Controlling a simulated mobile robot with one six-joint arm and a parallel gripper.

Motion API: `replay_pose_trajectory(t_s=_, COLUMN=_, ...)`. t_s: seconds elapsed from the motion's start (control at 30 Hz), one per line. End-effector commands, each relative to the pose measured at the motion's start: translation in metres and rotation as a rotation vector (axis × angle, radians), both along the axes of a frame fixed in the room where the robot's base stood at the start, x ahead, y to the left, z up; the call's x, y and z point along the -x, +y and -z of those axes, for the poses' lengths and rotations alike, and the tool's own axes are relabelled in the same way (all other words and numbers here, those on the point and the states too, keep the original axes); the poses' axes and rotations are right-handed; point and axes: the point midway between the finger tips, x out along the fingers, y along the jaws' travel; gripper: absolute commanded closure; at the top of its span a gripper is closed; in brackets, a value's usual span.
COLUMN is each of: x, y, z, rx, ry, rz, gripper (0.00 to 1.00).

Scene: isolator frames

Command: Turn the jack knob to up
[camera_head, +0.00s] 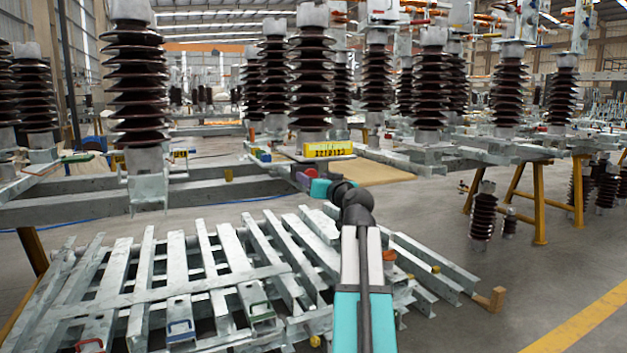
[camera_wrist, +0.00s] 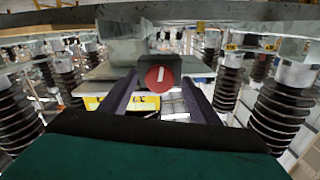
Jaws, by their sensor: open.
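The jack knob (camera_wrist: 153,83) is a round red disc with a short white mark, near the middle of the wrist view. The mark stands close to upright in that picture. In the head view my gripper (camera_head: 303,179) is small, at the end of my teal arm beside the grey frame, and the knob cannot be made out clearly.
A yellow sign (camera_head: 327,149) with black lettering stands just above and behind my gripper. Tall brown ribbed insulators (camera_head: 312,80) stand along the frames. Galvanized steel bars (camera_head: 190,275) lie stacked below. Open floor (camera_head: 470,315) lies at the right.

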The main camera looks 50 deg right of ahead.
Motion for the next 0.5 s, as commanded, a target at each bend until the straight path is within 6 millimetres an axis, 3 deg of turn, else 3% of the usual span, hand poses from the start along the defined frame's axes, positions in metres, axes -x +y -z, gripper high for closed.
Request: replay_pose_trajectory(t_s=0.5, x=0.034, y=0.014, z=-0.001, rx=0.000, ry=-0.001, rz=0.001, gripper=0.44)
